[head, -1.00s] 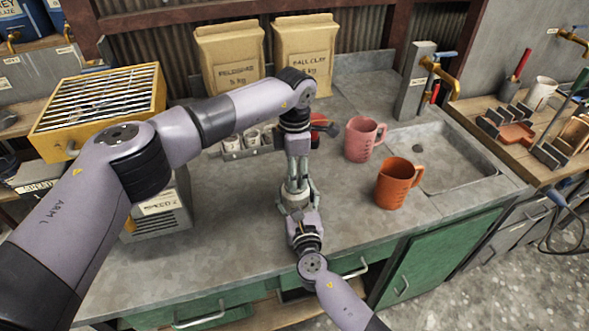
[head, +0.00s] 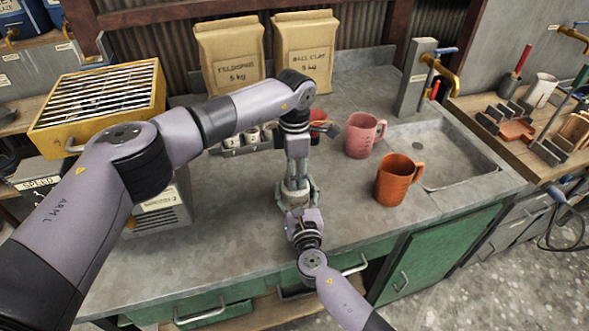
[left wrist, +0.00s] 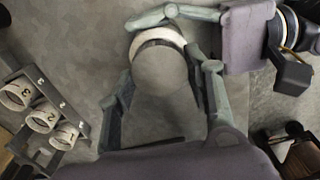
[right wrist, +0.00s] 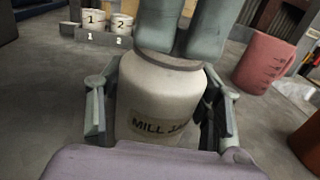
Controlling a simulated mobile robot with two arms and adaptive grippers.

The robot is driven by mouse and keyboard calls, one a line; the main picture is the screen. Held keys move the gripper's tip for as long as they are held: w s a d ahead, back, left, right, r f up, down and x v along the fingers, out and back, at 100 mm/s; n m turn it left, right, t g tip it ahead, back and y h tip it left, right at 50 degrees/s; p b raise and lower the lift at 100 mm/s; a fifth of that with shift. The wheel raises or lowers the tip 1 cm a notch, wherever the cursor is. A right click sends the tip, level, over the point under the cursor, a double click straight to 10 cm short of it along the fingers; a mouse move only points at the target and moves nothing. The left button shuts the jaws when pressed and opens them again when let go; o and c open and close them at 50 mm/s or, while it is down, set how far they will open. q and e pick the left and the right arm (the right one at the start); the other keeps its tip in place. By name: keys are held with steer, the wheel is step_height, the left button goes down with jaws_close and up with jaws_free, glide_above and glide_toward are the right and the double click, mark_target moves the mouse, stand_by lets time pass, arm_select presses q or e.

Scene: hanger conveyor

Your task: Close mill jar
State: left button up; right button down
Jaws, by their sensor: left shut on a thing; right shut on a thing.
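The mill jar (head: 292,198) is a whitish pot standing upright over the grey counter. Its label partly shows in the right wrist view (right wrist: 158,100). My right gripper (head: 297,190) comes from the front, with its fingers closed around both sides of the jar body. The grey round lid (left wrist: 160,72) is on top of the jar in the left wrist view. My left gripper (head: 298,178) points down from above and is shut on the lid, its fingers at the lid's edge. Whether the lid is fully seated cannot be told.
A pink mug (head: 362,136) and an orange mug (head: 396,180) stand right of the jar, before the sink (head: 450,155). A numbered rack of small cups (left wrist: 42,112) stands behind it. Two paper sacks (head: 228,58) are at the back. The counter's front left is clear.

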arm_select(q)
steer(key=m, duration=0.7)
steer(key=shift+w, duration=0.1)
steer(key=m, duration=0.6)
steer(key=shift+w, duration=0.1)
steer(key=m, duration=0.6)
steer(key=shift+d+m, duration=0.15)
steer(key=shift+m, duration=0.25)
steer(key=m, duration=0.6)
steer(key=o, duration=1.1)
steer(key=shift+o, duration=0.2)
steer(key=shift+r, duration=0.1)
